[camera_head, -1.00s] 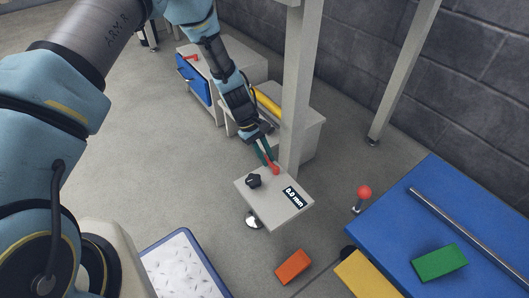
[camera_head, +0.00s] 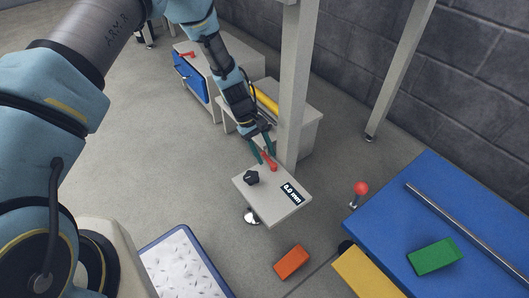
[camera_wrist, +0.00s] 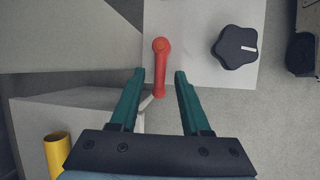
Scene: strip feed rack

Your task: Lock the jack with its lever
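The jack's red lever (camera_head: 268,161) sits on the grey plate (camera_head: 271,207) beside the post. In the wrist view the lever (camera_wrist: 161,68) points down toward my gripper, its round pivot at the far end. My gripper (camera_head: 263,154) is open, and in the wrist view its two green fingers (camera_wrist: 160,72) stand apart on either side of the lever's near end, with gaps on both sides. A black star knob (camera_head: 251,178) is on the plate, left of the lever in the head view. A display on the plate (camera_head: 291,194) reads 0.0 mm.
The upright grey post (camera_head: 294,90) rises right behind the lever. A blue table (camera_head: 450,215) with a metal rod and a green block (camera_head: 435,257) is at right. An orange block (camera_head: 291,262) lies on the floor. A red-knobbed lever (camera_head: 360,189) stands by the table.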

